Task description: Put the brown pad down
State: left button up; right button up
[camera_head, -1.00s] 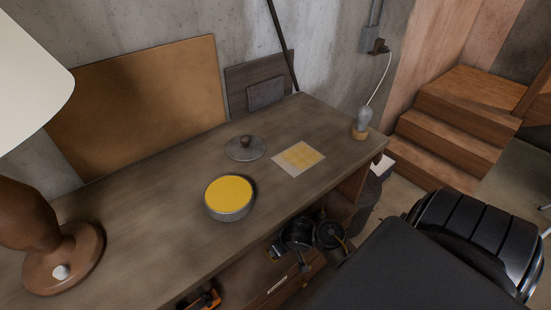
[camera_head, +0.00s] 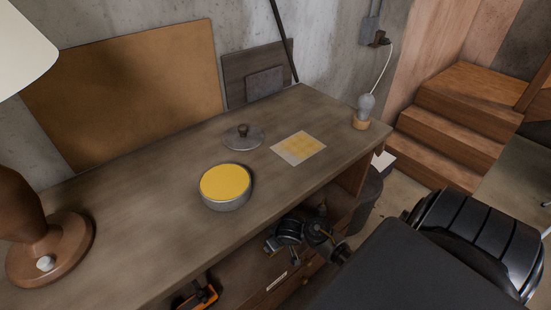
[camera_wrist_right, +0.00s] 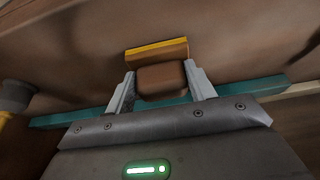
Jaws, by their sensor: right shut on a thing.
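My right gripper (camera_wrist_right: 161,80) is shut on the brown pad (camera_wrist_right: 162,79) in the right wrist view. The pad shows as a rounded brown block between the fingers, with a wider brown part and a yellow edge (camera_wrist_right: 156,47) beyond it. I cannot tell whether it touches a surface. In the head view my right arm is low at the desk's front edge, and the pad cannot be made out there.
On the desk (camera_head: 130,220) are a round tin with a yellow top (camera_head: 226,184), a knobbed lid (camera_head: 243,138), a yellow-patterned sheet (camera_head: 298,148), a bulb on a wooden base (camera_head: 363,110) and a lamp (camera_head: 45,245). The desk's middle front is clear. A teal bar (camera_wrist_right: 240,90) lies behind my fingers.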

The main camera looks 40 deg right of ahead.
jog(key=o, duration=0.4)
jog(key=shift+f, duration=0.15)
jog(key=o, duration=0.5)
jog(key=shift+r, duration=0.3)
jog(key=p+v, duration=0.4)
jog(key=v, duration=0.3)
jog(key=shift+s+r, duration=0.1)
jog(key=shift+r, duration=0.05)
jog(key=shift+a, duration=0.1)
